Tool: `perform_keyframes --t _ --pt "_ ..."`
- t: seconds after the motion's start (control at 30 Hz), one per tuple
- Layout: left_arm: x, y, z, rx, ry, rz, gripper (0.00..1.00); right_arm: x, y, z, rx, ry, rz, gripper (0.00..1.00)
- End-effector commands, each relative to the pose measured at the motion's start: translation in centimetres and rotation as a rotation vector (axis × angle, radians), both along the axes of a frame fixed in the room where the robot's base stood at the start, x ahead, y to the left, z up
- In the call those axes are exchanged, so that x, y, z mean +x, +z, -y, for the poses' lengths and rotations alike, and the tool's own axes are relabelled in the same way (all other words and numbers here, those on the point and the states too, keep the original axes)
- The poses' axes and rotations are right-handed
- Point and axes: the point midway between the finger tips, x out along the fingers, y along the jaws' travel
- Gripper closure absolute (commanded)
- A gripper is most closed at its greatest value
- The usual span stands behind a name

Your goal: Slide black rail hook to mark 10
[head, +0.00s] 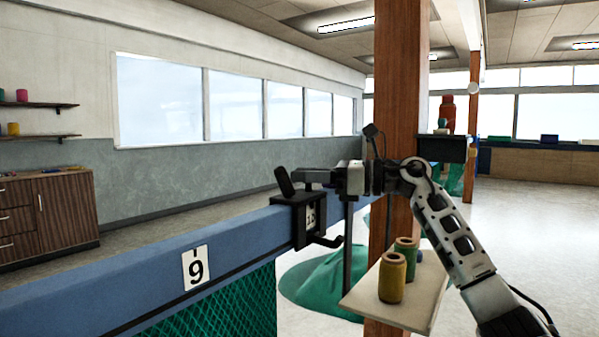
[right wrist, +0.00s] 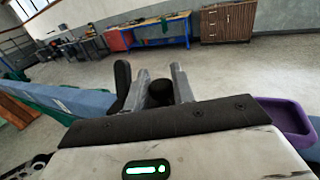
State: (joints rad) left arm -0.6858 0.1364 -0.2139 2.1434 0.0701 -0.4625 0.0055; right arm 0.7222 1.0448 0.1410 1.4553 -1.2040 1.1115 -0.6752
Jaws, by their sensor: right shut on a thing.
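The black rail hook (head: 299,222) sits over the blue rail (head: 120,282), its hooked end pointing right below the rail. A white number plate (head: 311,217) shows in the hook's frame; its number is too small to read surely. The mark 9 plate (head: 196,267) is on the rail to the left, apart from the hook. My right gripper (head: 308,178) is at the hook's top, shut on its black upper part. In the right wrist view a black knob (right wrist: 160,92) is between the fingers, beside a black lever (right wrist: 122,82). My left gripper is not in view.
Green netting (head: 232,308) hangs under the rail. A wooden post (head: 398,100) stands just beyond my right arm. A purple tray (right wrist: 287,116) shows in the right wrist view.

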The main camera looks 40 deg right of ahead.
Motion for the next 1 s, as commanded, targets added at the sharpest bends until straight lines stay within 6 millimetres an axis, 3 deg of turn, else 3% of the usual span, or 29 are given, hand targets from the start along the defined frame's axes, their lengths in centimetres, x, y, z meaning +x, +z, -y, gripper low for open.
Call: perform_keyframes --t 0.1,0.4,0.43,0.5,0.83,1.0 --pt "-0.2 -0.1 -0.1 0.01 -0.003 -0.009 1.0 0.3 0.1 1.2 0.001 -0.004 0.002 1.0" --pt "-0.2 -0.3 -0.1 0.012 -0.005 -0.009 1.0 0.3 0.1 1.4 0.0 -0.008 0.006 1.0" --pt "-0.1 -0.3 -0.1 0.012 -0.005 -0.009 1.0 0.3 0.1 1.5 0.0 -0.009 0.006 0.67" --pt "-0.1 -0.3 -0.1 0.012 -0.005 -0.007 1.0 0.3 0.1 1.4 0.0 -0.008 0.006 0.55" --pt "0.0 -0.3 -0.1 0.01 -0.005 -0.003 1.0 0.0 -0.1 1.5 0.0 -0.004 0.004 0.55" --pt "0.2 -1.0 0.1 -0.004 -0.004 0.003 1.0 -1.9 -0.4 3.0 -0.003 -0.007 0.002 0.55"
